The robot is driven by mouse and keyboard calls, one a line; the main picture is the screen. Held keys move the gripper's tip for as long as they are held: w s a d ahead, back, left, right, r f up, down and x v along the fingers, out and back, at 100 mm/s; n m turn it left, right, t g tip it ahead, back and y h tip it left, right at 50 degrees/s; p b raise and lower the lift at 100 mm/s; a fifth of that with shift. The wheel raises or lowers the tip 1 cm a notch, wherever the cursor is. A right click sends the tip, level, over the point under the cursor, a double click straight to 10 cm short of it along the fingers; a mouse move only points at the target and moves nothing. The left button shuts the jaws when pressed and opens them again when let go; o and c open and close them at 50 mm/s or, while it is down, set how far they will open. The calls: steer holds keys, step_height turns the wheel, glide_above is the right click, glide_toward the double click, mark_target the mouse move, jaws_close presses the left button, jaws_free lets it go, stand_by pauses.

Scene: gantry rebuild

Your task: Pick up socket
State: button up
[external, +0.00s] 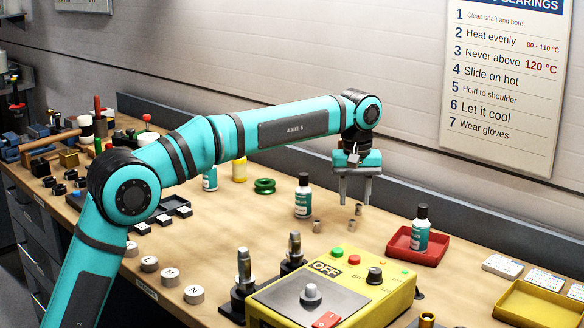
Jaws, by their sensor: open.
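My gripper (355,200) is open and empty, pointing down over the workbench with its two grey fingers apart. Three small metallic cylinders that look like sockets are on the bench top near it. One socket (358,210) shows just below the fingertips. A second socket (352,224) is a little nearer the camera. A third socket (317,226) is to the left, near a bottle. I cannot tell which one the task means, nor the exact height of my fingertips above them.
A black-capped bottle (303,197) stands left of my gripper. A red tray (416,246) with another bottle (420,230) is to the right. A yellow control box (390,294) fills the front. A green ring (264,186) lies farther left. Bare bench surrounds the sockets.

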mark_target(351, 231)
steer(key=shift+a+f, duration=0.2)
steer(key=shift+f, duration=3.15)
steer(key=shift+s, duration=0.1)
jaws_close()
